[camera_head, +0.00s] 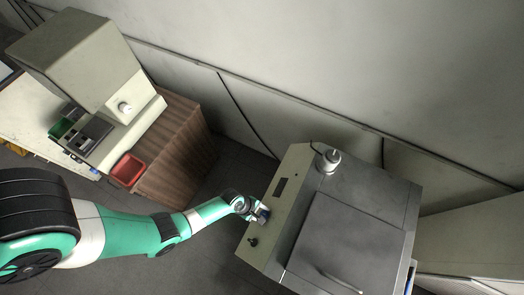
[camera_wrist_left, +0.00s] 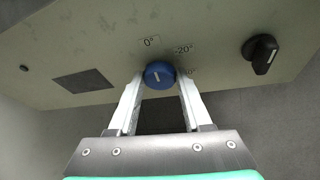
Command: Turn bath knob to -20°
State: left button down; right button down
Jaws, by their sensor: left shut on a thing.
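The bath knob (camera_wrist_left: 158,73) is a round blue knob with a white mark on the pale control panel (camera_wrist_left: 110,42). The white mark runs nearly upright in the left wrist view, roughly toward the 0° label. The -20° label is up and right of the knob, and a third label is partly hidden behind a finger. My left gripper (camera_wrist_left: 160,78) is shut on the blue knob, one finger on each side. In the head view, my left gripper (camera_head: 262,213) is at the panel of the grey bath (camera_head: 345,235), hiding most of the knob. My right gripper is not in view.
A black knob (camera_wrist_left: 260,54) sits on the same panel, to the right in the wrist view. A dark display (camera_wrist_left: 84,81) is to the left. A white cylinder (camera_head: 328,160) stands on the bath's top. A beige machine (camera_head: 85,60) and wooden cabinet (camera_head: 175,150) stand left.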

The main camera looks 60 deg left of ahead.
pick_arm(q)
jog(key=shift+s+f+m+t+b, duration=0.15)
jog(key=shift+m+t+b, duration=0.3)
jog(key=shift+m, duration=0.75)
jog(key=shift+f+m+t+b, duration=0.2)
jog(key=shift+m+t+b, duration=0.55)
jog(key=shift+m, duration=0.45)
jog(key=m+t+b, duration=0.1)
jog(key=m+b, duration=0.2)
jog(key=b, duration=0.1)
jog(key=shift+s+f+m, duration=0.1)
jog(key=shift+s+m, duration=0.05)
jog(key=shift+m, duration=0.15)
jog(key=shift+m+t+h+b, duration=0.4)
jog(key=shift+m+b, duration=0.4)
jog(key=shift+b, duration=0.25)
jog(key=shift+r, duration=0.2)
jog(key=shift+c, duration=1.7)
grip_release()
jog(key=shift+a, duration=0.1)
